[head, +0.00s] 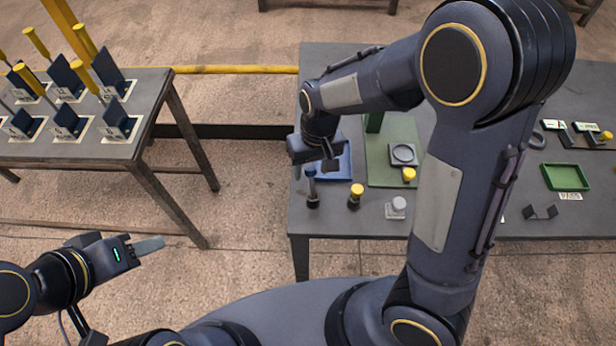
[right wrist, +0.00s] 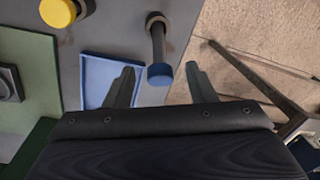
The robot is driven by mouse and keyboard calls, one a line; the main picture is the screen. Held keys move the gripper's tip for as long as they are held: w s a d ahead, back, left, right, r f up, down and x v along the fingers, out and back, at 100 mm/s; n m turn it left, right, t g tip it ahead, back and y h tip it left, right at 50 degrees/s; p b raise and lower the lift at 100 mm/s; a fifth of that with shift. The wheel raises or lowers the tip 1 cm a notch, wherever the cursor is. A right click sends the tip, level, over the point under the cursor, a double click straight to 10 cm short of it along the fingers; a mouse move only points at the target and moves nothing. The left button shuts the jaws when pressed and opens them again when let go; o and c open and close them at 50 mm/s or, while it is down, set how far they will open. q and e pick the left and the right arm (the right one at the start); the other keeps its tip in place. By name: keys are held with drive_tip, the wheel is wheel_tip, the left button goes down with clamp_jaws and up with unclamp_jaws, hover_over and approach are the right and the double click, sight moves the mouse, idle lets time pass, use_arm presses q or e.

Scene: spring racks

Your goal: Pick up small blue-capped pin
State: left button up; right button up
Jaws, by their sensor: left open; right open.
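The blue-capped pin (head: 312,188) stands upright near the front left corner of the right table, its dark shaft and base below the blue cap. In the right wrist view the blue cap (right wrist: 160,75) lies between the two fingertips in the picture, with gaps on both sides. My right gripper (head: 315,168) is open and empty, over the pin; the exact height between them is hard to tell. The right wrist view also shows the open gripper (right wrist: 161,70). My left gripper (head: 148,246) is open, at lower left, away from both tables.
A yellow-capped pin (head: 355,195) and a grey-capped piece (head: 396,208) stand right of the blue-capped pin. A blue tray (head: 338,176) and green board (head: 380,180) lie behind. A green tray (head: 566,177) is farther right. The left table (head: 100,150) holds tilted racks.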

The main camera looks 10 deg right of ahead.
sight(310, 179)
drive_tip(key=f, duration=0.4)
drive_tip(key=shift+s+a+f, duration=0.1)
drive_tip(key=shift+a, duration=0.1)
clamp_jaws()
